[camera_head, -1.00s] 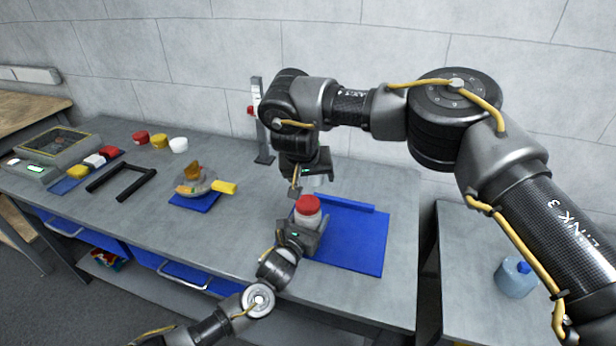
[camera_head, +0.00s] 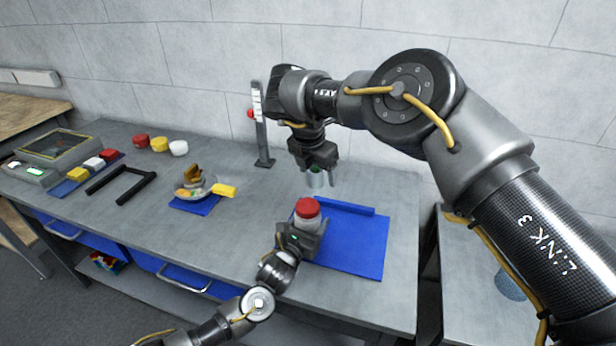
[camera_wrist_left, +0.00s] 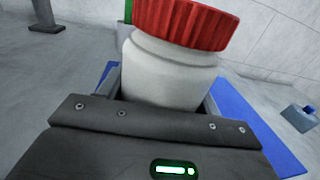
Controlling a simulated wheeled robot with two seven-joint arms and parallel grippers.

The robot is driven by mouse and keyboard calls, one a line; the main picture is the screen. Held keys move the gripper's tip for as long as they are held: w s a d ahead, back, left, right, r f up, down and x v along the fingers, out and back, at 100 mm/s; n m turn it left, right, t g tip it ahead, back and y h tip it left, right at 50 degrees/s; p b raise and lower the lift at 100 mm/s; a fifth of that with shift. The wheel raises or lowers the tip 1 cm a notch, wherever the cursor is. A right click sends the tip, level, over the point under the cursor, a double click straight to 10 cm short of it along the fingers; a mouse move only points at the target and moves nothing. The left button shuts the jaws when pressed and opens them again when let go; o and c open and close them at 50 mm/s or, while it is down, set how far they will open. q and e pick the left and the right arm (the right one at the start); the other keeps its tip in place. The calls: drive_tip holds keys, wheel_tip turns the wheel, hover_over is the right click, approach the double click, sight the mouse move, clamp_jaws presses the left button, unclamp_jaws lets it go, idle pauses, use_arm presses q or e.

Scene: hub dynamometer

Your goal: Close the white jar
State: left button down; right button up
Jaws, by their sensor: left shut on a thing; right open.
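The white jar (camera_head: 305,224) has a red lid (camera_head: 307,207) on its top. It stands nearly upright in my left gripper (camera_head: 301,240), near the left edge of the blue mat. My left gripper is shut around the jar's lower body. In the left wrist view the white jar (camera_wrist_left: 168,75) and the ribbed red lid (camera_wrist_left: 186,22) show large, with the lid's top cut off. The lid sits on the jar; I cannot tell how tight it is. My right gripper (camera_head: 319,182) is open and empty, pointing down behind and above the lid, apart from it.
The blue mat (camera_head: 350,252) has a raised back edge. A stand (camera_head: 261,130) rises behind. To the left are a pan (camera_head: 205,192) with food, a black frame (camera_head: 122,185), a device (camera_head: 52,155), and red (camera_head: 141,141), yellow (camera_head: 159,144) and white (camera_head: 179,148) pieces.

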sight(308, 206)
drive_tip(key=n, duration=0.6)
drive_tip(key=n+g, duration=0.1)
drive_tip(key=n, duration=0.3)
drive_tip(key=shift+s+a+r+y, duration=0.15)
drive_tip(key=shift+s+a+y, duration=0.2)
drive_tip(key=shift+y, duration=0.05)
drive_tip(key=shift+s+a+n, duration=0.15)
drive_tip(key=shift+s+n, duration=0.05)
drive_tip(key=shift+n, duration=1)
drive_tip(key=n, duration=0.3)
drive_tip(key=s+n+g, duration=0.1)
drive_tip(key=shift+a+n+y, duration=0.3)
drive_tip(key=shift+a+y, duration=0.1)
drive_tip(key=n, duration=0.3)
drive_tip(key=shift+s+a+g, duration=0.25)
drive_tip(key=shift+s+g, duration=0.05)
drive_tip(key=shift+s, duration=0.1)
drive_tip(key=shift+n, duration=1)
drive_tip(key=shift+f, duration=3.95)
drive_tip(key=shift+c, duration=0.2)
